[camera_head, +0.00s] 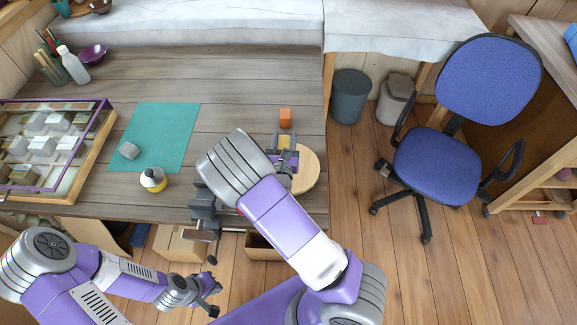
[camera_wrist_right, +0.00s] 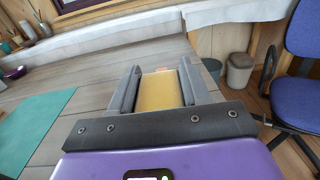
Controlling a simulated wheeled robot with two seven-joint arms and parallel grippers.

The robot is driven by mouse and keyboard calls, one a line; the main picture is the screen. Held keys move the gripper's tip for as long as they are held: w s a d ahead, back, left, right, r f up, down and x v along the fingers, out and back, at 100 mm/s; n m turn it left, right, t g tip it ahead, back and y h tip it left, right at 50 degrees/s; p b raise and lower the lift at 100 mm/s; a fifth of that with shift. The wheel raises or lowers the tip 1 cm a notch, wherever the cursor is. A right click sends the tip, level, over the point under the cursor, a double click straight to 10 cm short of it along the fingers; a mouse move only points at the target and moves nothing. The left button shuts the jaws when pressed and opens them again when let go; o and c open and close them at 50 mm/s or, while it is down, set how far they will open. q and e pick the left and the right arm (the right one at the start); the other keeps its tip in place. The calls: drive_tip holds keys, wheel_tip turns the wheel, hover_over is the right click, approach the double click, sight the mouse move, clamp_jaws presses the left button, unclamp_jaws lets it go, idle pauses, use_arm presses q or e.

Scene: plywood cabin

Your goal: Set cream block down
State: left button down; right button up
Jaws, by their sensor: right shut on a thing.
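The cream block (camera_wrist_right: 160,90), yellowish tan here, is held between the two fingers of my right gripper (camera_wrist_right: 158,84). In the head view my right gripper (camera_head: 284,150) is over the right end of the workbench, at the left side of a round wooden board (camera_head: 308,172). A small part of the block (camera_head: 284,141) shows between the fingers there. I cannot tell whether the block touches the bench. My left gripper (camera_head: 214,297) is low in front of the bench, empty, its fingers apart.
An orange block (camera_head: 285,115) stands just behind the right gripper. A grey vise (camera_head: 204,207) is at the bench's front edge. Mid-bench is clear.

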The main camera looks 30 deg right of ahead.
drive_tip(key=shift+w+d+f+b, duration=0.1)
drive_tip(key=shift+w+d+b, duration=0.05)
drive_tip(key=shift+d, duration=0.45)
drive_tip(key=shift+w+d+f+b, duration=0.1)
drive_tip(key=shift+d+b, duration=0.05)
drive_tip(key=shift+d, duration=0.4)
wheel_tip(320, 180, down, 4)
drive_tip(key=shift+f+b, duration=0.25)
drive_tip(key=shift+b, duration=0.5)
drive_tip(key=shift+w+f+b, duration=0.1)
drive_tip(key=shift+f+b, duration=0.65)
drive_tip(key=shift+f, duration=1.6)
drive_tip(key=shift+r, duration=0.15)
drive_tip(key=o, duration=0.6)
drive_tip(key=shift+f, duration=0.25)
drive_tip(key=o, duration=0.5)
